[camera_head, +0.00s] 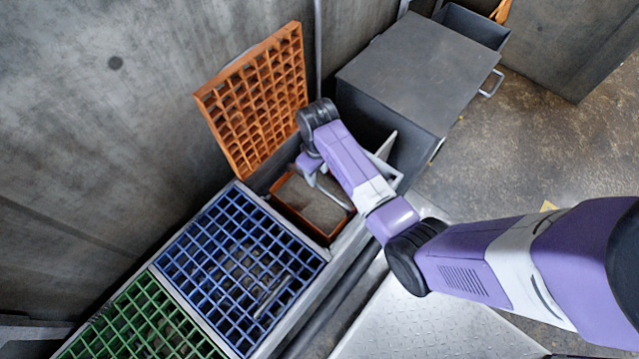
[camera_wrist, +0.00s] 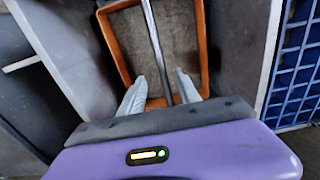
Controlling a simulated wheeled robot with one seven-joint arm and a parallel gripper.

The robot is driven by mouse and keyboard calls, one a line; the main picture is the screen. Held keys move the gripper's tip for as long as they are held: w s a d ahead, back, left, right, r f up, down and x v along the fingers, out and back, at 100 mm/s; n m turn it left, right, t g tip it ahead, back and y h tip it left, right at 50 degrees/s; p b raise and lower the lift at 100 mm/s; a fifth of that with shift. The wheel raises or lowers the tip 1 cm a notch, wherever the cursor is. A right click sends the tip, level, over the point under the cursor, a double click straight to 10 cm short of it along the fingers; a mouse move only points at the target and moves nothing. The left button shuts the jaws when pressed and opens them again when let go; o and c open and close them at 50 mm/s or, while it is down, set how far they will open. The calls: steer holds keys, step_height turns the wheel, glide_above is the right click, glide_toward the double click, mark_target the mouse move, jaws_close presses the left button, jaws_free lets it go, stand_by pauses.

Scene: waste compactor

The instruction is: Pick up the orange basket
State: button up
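The orange basket (camera_head: 298,222) sits in the opening below a raised orange grid lid (camera_head: 258,105) in the head view. It has an orange rim and a grey-brown inside. In the wrist view the basket (camera_wrist: 204,45) lies beyond the fingers, with a thin grey handle bar (camera_wrist: 154,42) crossing its middle lengthwise. My gripper (camera_head: 322,178) is over the basket. In the wrist view my gripper (camera_wrist: 161,88) has its two pale fingers apart, with the bar running between them. I cannot tell whether either finger touches the bar. My arm hides part of the basket.
A blue grid lid (camera_head: 242,265) and a green grid lid (camera_head: 140,325) lie shut beside the opening. A dark grey cabinet (camera_head: 420,75) stands right of it. A concrete wall (camera_head: 110,120) is behind. Open floor (camera_head: 535,130) lies to the right.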

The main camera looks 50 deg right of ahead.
mark_target(317, 185)
steer(key=shift+s+f, duration=0.2)
steer(key=shift+f, duration=0.15)
steer(key=shift+a+f+b, duration=0.2)
steer(key=shift+f+b, duration=1)
steer(key=shift+f, duration=2.35)
jaws_close()
steer(key=shift+w+r, duration=0.1)
